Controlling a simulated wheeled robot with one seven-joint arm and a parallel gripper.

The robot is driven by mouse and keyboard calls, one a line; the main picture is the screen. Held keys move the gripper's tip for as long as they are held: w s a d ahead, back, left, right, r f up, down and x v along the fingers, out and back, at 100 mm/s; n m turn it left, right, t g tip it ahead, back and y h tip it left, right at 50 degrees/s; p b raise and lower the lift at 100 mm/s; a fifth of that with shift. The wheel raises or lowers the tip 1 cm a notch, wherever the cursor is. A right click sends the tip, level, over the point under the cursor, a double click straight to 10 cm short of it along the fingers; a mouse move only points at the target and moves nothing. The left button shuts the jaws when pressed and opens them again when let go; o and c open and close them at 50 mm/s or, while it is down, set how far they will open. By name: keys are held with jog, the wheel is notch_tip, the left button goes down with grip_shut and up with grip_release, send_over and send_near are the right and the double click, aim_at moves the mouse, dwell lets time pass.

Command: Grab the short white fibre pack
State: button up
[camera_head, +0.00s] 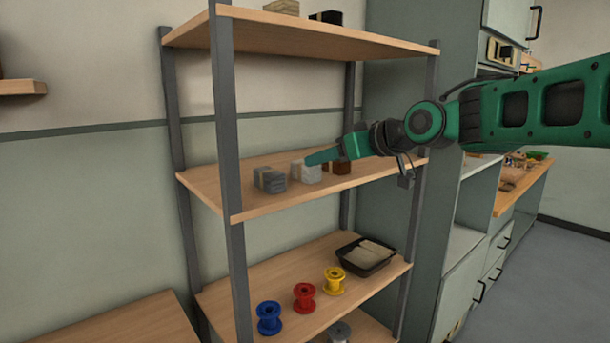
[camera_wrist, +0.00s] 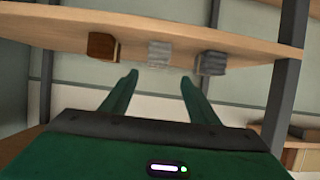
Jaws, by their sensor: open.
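The short white fibre pack (camera_head: 305,174) stands on the middle shelf, between a grey pack (camera_head: 270,180) and a brown pack (camera_head: 341,166). In the wrist view the white pack (camera_wrist: 160,53) lies just beyond the fingertips, roughly in line with the gap between them. My gripper (camera_head: 312,159) reaches in from the right, and one green finger covers the white pack's upper edge in the head view. In the wrist view my gripper (camera_wrist: 158,77) is open, with nothing between its fingers. Whether a finger touches the white pack cannot be told.
The grey pack (camera_wrist: 211,63) and brown pack (camera_wrist: 102,46) flank the white one closely. A grey upright (camera_head: 228,130) stands at the shelf's front. Blue (camera_head: 269,318), red (camera_head: 304,297) and yellow (camera_head: 334,281) spools and a black tray (camera_head: 348,257) sit on the shelf below.

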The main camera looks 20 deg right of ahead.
aim_at(299, 172)
jog(key=x, duration=1)
jog(key=shift+w+d+f, duration=0.1)
jog(key=shift+d+f, duration=0.15)
jog(key=shift+d, duration=0.1)
jog(key=shift+c, duration=0.3)
jog(key=c, duration=1.1)
